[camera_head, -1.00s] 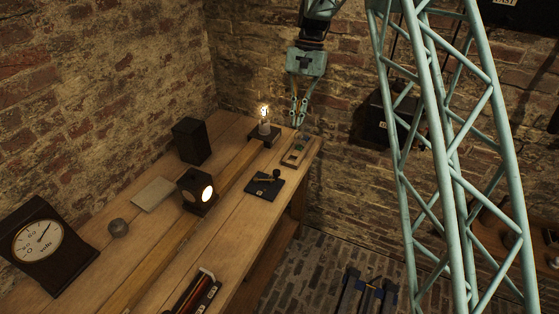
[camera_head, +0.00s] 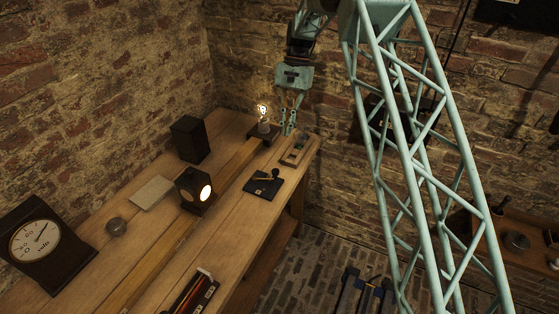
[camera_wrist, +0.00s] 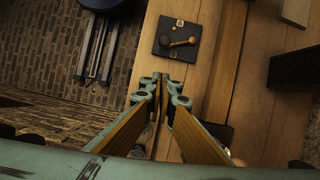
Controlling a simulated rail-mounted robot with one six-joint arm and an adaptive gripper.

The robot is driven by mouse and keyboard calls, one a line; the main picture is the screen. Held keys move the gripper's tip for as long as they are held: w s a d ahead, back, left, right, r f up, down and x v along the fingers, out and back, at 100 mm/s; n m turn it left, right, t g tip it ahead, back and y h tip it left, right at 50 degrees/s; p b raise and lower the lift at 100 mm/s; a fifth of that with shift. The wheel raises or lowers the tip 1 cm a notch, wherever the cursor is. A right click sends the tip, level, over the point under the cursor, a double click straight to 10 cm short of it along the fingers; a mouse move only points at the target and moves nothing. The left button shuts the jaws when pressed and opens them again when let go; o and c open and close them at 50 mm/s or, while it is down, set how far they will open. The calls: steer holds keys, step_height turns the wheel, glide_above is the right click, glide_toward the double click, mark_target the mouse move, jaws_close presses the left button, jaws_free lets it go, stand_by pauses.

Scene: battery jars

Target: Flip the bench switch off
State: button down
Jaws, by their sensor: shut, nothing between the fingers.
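The bench switch is a dark square base with a brass lever and a round dark knob. In the head view the switch (camera_head: 258,188) lies on the wooden bench near its right edge. In the wrist view the switch (camera_wrist: 170,46) lies beyond my fingertips, its lever lying across the base. My gripper (camera_head: 288,130) is shut and empty, above the far end of the bench beside the lit bulb, apart from the switch. Its fingertips (camera_wrist: 161,80) meet in the wrist view.
A lit bare bulb (camera_head: 263,126) on a dark base stands close to my gripper. A small frame-like piece (camera_head: 296,149) lies near the far bench corner. A lamp box (camera_head: 195,191), a black box (camera_head: 190,139) and a volts meter (camera_head: 37,243) stand to the left.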

steer(key=b+x, duration=0.1)
steer(key=x, duration=0.8)
steer(key=shift+s+f, duration=0.1)
steer(key=shift+f, duration=0.3)
steer(key=shift+s+a+f, duration=0.15)
steer(key=shift+s+a, duration=0.05)
steer(key=shift+s, duration=0.1)
steer(key=shift+s+a, duration=0.3)
steer(key=shift+s, duration=0.5)
steer(key=shift+s+a, duration=0.25)
steer(key=shift+s, duration=0.5)
steer(key=shift+s+d+m+y, duration=0.2)
steer(key=shift+s+m+y, duration=0.1)
steer(key=shift+s+m, duration=0.5)
